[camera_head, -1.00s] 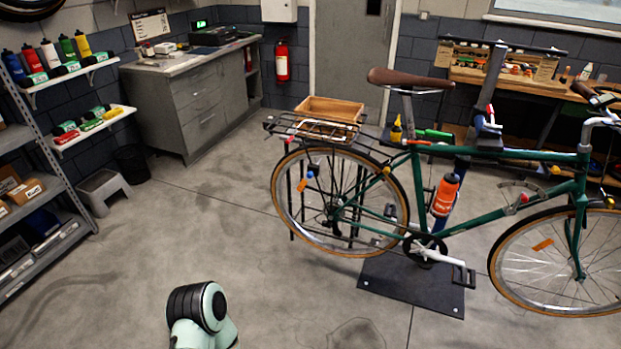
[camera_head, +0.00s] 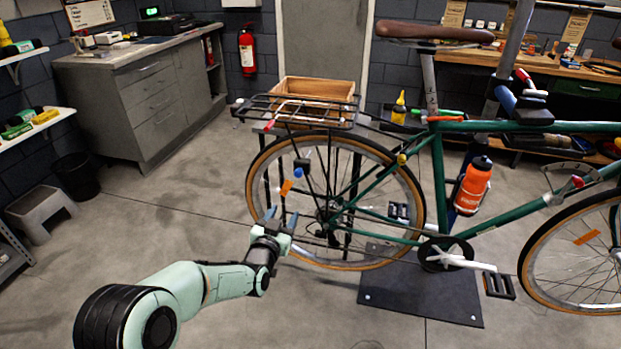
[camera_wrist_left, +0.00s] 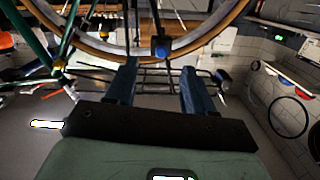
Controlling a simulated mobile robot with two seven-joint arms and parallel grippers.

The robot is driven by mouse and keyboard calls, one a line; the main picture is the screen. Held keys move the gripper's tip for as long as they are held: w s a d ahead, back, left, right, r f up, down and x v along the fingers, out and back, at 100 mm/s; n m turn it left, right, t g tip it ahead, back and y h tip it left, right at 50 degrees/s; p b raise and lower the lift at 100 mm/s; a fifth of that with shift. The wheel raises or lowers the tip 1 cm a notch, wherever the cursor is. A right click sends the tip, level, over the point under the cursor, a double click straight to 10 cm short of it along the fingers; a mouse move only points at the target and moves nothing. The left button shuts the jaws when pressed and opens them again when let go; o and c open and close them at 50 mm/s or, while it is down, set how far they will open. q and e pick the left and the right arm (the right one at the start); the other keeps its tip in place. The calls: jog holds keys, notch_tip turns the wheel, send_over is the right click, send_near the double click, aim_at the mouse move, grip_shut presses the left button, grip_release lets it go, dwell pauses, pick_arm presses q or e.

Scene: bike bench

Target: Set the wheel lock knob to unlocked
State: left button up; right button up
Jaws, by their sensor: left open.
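A green bicycle (camera_head: 520,128) stands on a work stand, its rear wheel (camera_head: 262,168) facing me. A small blue knob (camera_head: 298,173) sits inside the rear wheel near an orange reflector; a blue knob (camera_wrist_left: 161,46) also shows in the left wrist view, beyond the fingers. Other small coloured parts are a red one (camera_head: 269,126) at the rack and a yellow one (camera_head: 402,158) on the frame. I cannot tell which is the wheel lock knob, nor its setting. My left gripper (camera_head: 281,217) is open and empty, in front of the rear wheel's lower left. Its fingers (camera_wrist_left: 158,78) are apart.
The black stand plate (camera_head: 420,290) lies below the bicycle. A pedal (camera_head: 498,286) sticks out at the lower right. The floor at the left is clear, up to a grey step stool (camera_head: 40,208).

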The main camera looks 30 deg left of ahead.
aim_at(298, 175)
pick_arm(q)
jog(key=shift+t, duration=0.4)
jog(key=x, duration=0.4)
jog(key=r+b+x, duration=0.1)
jog(key=x, duration=0.3)
jog(key=r+x, duration=0.1)
jog(key=x, duration=0.4)
jog(key=shift+a+r+b, duration=0.25)
jog(key=shift+a+b, duration=0.05)
jog(key=shift+b, duration=0.05)
jog(key=shift+x, duration=0.75)
pick_arm(e)
jog(key=shift+w+d+f, duration=0.2)
jog(key=shift+w+f, duration=0.05)
jog(key=shift+f, duration=0.5)
jog(key=shift+w+d+f, duration=0.2)
jog(key=shift+f, duration=0.5)
pick_arm(q)
jog(key=shift+c, duration=0.3)
grip_shut()
